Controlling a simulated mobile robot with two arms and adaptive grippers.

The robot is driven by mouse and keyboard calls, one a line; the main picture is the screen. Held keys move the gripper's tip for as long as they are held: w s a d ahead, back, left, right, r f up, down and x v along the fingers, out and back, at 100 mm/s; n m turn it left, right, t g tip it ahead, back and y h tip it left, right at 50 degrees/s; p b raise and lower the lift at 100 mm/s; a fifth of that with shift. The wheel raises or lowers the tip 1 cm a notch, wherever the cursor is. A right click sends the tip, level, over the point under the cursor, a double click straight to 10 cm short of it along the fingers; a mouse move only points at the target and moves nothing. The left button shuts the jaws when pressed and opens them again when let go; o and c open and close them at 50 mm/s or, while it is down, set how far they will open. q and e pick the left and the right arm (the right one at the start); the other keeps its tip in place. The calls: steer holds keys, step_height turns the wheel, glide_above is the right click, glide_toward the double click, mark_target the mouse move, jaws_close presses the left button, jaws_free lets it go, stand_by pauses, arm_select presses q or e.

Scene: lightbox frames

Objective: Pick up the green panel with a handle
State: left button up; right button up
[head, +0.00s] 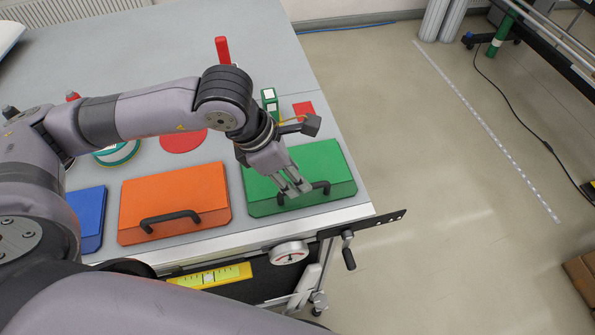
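The green panel (318,163) with a dark curved handle (318,189) lies at the right end of the grey table, near its front edge. My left gripper (294,192) reaches down over the panel's left half, with its fingertips close to the left end of the handle. The two fingers look a little apart, and nothing shows between them. I cannot tell whether they touch the handle. My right gripper is not in the picture.
An orange panel (180,190) with a dark handle and a blue panel (88,219) lie to the left. Behind are a red disc (185,141), a red upright piece (222,50) and small green blocks (269,101). A yellow level (215,275) sits below the table edge.

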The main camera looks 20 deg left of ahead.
arm_select(q)
steer(key=p+x, duration=0.2)
steer(key=x, duration=0.3)
steer(key=shift+d+f, duration=0.15)
steer(key=shift+d, duration=0.1)
steer(key=shift+f, duration=0.25)
steer(key=shift+c, duration=0.5)
jaws_close()
steer(key=shift+r, duration=0.1)
